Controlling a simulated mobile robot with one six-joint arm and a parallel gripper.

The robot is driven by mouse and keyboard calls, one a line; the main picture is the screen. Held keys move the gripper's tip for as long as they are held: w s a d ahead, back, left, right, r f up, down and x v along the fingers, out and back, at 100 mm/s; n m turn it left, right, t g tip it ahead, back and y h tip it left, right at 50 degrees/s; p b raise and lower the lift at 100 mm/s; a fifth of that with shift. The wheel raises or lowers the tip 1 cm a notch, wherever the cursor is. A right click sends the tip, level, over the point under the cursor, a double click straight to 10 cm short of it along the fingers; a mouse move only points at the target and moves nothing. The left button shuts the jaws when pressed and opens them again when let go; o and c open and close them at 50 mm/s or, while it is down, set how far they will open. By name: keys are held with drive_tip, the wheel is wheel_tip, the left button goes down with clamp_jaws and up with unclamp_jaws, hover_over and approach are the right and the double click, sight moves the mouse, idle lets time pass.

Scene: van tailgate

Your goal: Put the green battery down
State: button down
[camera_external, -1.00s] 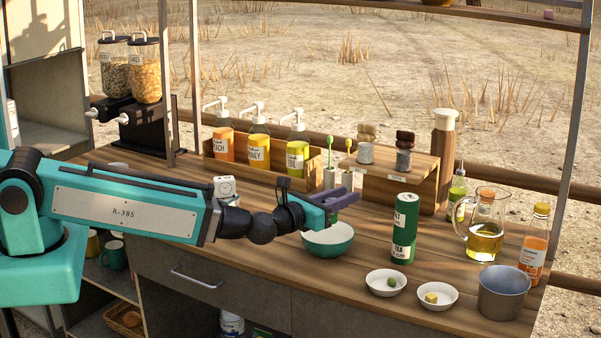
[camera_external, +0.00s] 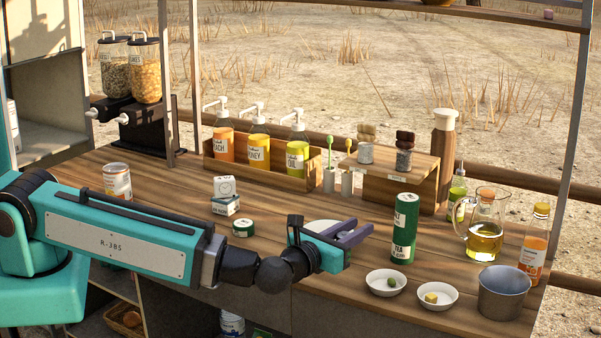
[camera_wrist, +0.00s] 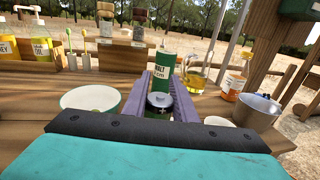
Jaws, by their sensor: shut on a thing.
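My gripper (camera_external: 348,233) is over the counter, in front of the teal bowl and left of the tall green tea canister. In the wrist view my gripper (camera_wrist: 161,88) has its two purple fingers shut on the green battery (camera_wrist: 159,101). The battery's round silver end faces up toward the camera, and a plus mark shows near it. Its lower part is hidden between the fingers. In the external view the arm and fingers hide the battery. I cannot tell whether it touches the counter.
The teal bowl (camera_wrist: 92,97) is just left of the fingers. The green canister (camera_external: 404,228) stands beyond them. Two small white dishes (camera_external: 386,291) (camera_external: 437,305) and a metal pail (camera_external: 503,292) are at right. A small green tin (camera_external: 243,228) and stacked boxes (camera_external: 225,206) stand left.

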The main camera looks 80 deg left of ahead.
drive_tip(key=s+a+f+n+g+y, duration=0.2)
drive_tip(key=s+a+n+g+y, duration=0.2)
drive_tip(key=s+a+y, duration=0.1)
drive_tip(key=shift+s+g, duration=0.3)
drive_tip(key=shift+s, duration=0.3)
drive_tip(key=shift+d, duration=0.1)
drive_tip(key=w+d+f+m+t+h+b, duration=0.15)
drive_tip(key=w+d+m+t+h, duration=0.4)
drive_tip(key=w, duration=0.85)
drive_tip(key=w+d+f+m+t+h+b, duration=0.1)
drive_tip(key=w+d+m+t+h+b, duration=0.15)
drive_tip(key=w+d+h, duration=0.9)
drive_tip(key=w+a+r+y+b, duration=0.2)
drive_tip(key=w+a+y, duration=0.3)
drive_tip(key=w+a, duration=0.4)
drive_tip(key=shift+a+r+g+y+b, duration=0.3)
drive_tip(key=shift+a+r+g+b, duration=0.1)
drive_tip(key=shift+a+b, duration=0.4)
